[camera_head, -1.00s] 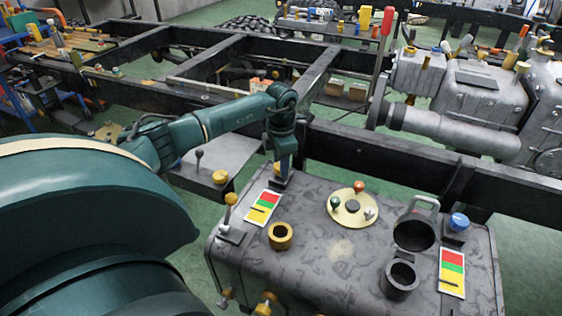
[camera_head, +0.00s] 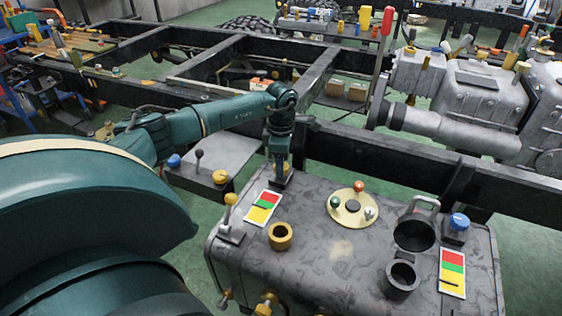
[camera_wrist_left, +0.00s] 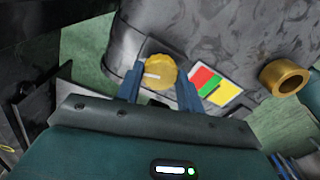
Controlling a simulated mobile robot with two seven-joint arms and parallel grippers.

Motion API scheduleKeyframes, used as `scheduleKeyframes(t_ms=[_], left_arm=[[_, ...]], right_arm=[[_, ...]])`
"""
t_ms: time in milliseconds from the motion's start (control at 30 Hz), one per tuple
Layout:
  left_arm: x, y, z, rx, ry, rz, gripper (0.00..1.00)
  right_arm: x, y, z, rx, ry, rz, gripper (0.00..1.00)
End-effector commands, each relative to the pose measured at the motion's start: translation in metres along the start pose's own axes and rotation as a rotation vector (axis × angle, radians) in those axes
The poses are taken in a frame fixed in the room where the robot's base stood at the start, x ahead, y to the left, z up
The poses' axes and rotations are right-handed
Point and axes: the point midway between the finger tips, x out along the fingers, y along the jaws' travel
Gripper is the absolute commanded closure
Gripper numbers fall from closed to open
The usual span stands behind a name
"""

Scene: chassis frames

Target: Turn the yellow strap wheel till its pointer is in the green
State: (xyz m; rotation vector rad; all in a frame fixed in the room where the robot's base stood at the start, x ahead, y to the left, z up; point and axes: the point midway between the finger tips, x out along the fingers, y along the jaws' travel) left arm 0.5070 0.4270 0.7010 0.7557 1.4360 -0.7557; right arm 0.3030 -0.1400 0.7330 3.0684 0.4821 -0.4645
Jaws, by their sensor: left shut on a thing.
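The yellow strap wheel (camera_wrist_left: 160,72), round with a white mark on its top, sits at the tank's corner in the left wrist view. My left gripper (camera_wrist_left: 158,93) is shut on it, a blue finger on either side. In the head view my left gripper (camera_head: 281,180) points down at the tank's far left corner and mostly hides the wheel. Beside it lies a gauge card (camera_head: 262,207) with red, green and yellow bands, also in the left wrist view (camera_wrist_left: 226,93). I cannot make out its pointer clearly. My right gripper is not in view.
The dark tank top (camera_head: 330,270) also bears a yellow-knobbed lever (camera_head: 230,200), a brass ring (camera_head: 280,236), a round plate with small knobs (camera_head: 353,208), black cups, a blue knob (camera_head: 459,222) and a second gauge card (camera_head: 452,272). Frame beams run behind.

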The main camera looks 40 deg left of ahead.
Motion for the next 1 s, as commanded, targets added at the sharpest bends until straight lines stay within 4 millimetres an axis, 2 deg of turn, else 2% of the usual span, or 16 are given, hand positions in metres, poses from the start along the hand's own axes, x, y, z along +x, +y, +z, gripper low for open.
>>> scheduleKeyframes(t_ms=[233, 267, 533, 833, 1000], left_arm=[[0.0, 0.0, 0.001, 0.0, -0.003, 0.001, 0.86], [0.0, 0.0, 0.001, 0.0, -0.003, 0.001, 0.62], [0.0, 0.0, 0.001, -0.001, -0.002, 0.001, 0.41], [-0.005, 0.001, 0.0, -0.002, -0.002, 0.001, 0.41], [-0.031, 0.001, 0.001, -0.002, -0.004, 0.004, 0.41]], right_arm=[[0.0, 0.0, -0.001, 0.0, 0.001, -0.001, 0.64], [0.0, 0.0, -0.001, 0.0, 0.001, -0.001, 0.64], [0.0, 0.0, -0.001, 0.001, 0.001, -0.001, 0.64], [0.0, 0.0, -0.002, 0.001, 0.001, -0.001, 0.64], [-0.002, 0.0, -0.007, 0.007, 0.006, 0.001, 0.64]])
